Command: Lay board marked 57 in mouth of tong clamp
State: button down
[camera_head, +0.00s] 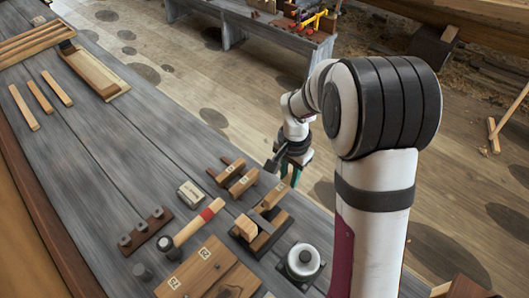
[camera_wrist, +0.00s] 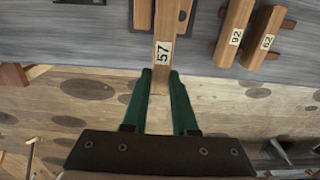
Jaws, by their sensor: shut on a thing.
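My gripper (camera_wrist: 160,85) has green fingers shut on the near end of the board marked 57 (camera_wrist: 163,35). The board points away from the fingers, label up, over the grey bench. In the head view, my gripper (camera_head: 292,172) is at the bench edge and the board (camera_head: 272,196) reaches toward a wooden device with a dark base and a grey bar, apparently the tong clamp (camera_head: 268,238). In the wrist view, wooden pieces of it (camera_wrist: 185,14) flank the board's far part. I cannot tell whether the board touches them or rests between them.
Two wooden pieces marked 92 (camera_wrist: 236,30) and 62 (camera_wrist: 264,38) lie to the right in the wrist view, near dark red rods. A mallet (camera_head: 197,222), a round metal-topped object (camera_head: 303,262) and a wide numbered plank (camera_head: 200,272) lie nearby.

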jog(key=shift+s+d+f, duration=0.1)
jog(key=shift+s+f, duration=0.1)
jog(key=shift+s, duration=0.05)
jog(key=shift+f, duration=3.05)
jog(key=shift+f, duration=0.3)
jog(key=c, duration=0.6)
grip_release()
jog(key=shift+r, duration=4.05)
